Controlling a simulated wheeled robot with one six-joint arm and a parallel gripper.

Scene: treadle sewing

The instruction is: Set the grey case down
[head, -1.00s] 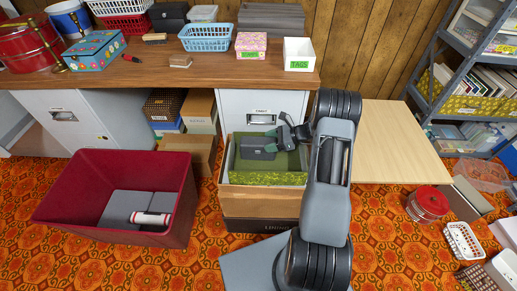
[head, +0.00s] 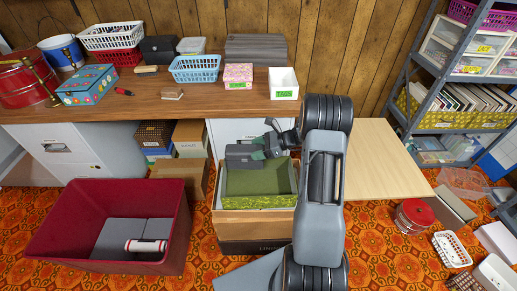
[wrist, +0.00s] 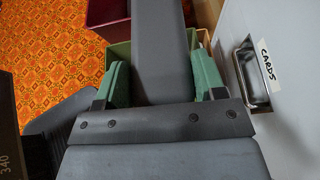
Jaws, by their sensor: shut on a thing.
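The grey case (head: 243,154) is held in my gripper (head: 266,146) above the left part of an open box with a green lining (head: 262,180). In the wrist view the grey case (wrist: 162,55) sits between the green finger pads of my gripper (wrist: 163,85), which are shut on it. The case looks clear of the green floor of the box. Its far end and underside are hidden in the wrist view.
A dark red bin (head: 60,235) with grey blocks and a white-and-red roll stands at left. A wooden worktop (head: 140,103) with baskets runs behind. A cabinet labelled CARDS (wrist: 290,100) is close at right in the wrist view. Patterned floor is open between bin and box.

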